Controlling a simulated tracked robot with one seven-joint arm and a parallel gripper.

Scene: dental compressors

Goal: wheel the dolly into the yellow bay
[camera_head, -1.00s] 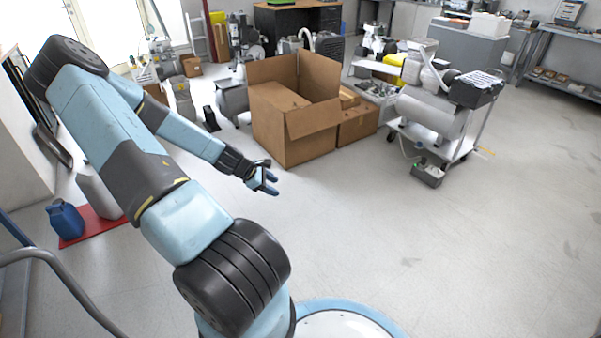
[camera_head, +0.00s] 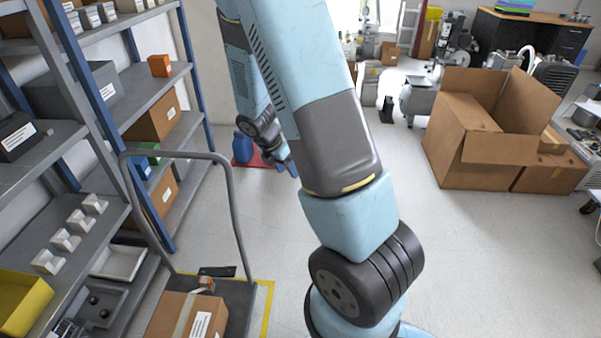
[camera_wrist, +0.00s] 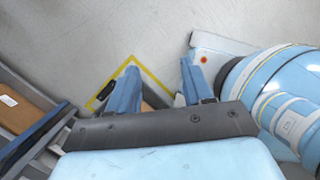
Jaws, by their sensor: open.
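The dolly, with a dark flat deck (camera_head: 238,297) and a tall grey hoop handle (camera_head: 232,200), stands at the lower left of the head view. A taped cardboard box (camera_head: 187,316) rides on it. Yellow floor lines of the bay (camera_head: 266,308) run along the deck's right and far edges. The near side is cut off, so I cannot tell if the whole dolly is inside. My gripper (camera_head: 290,167) is open and empty, beyond the handle to the right and apart from it. In the wrist view, a yellow corner (camera_wrist: 151,77) shows behind the open fingers (camera_wrist: 160,66).
Grey shelving (camera_head: 150,90) with boxes and bins stands close left of the dolly. A blue jug (camera_head: 243,148) is on a red mat (camera_head: 246,163) beyond. A large open carton (camera_head: 470,120) stands at right. The floor (camera_head: 420,230) between is clear.

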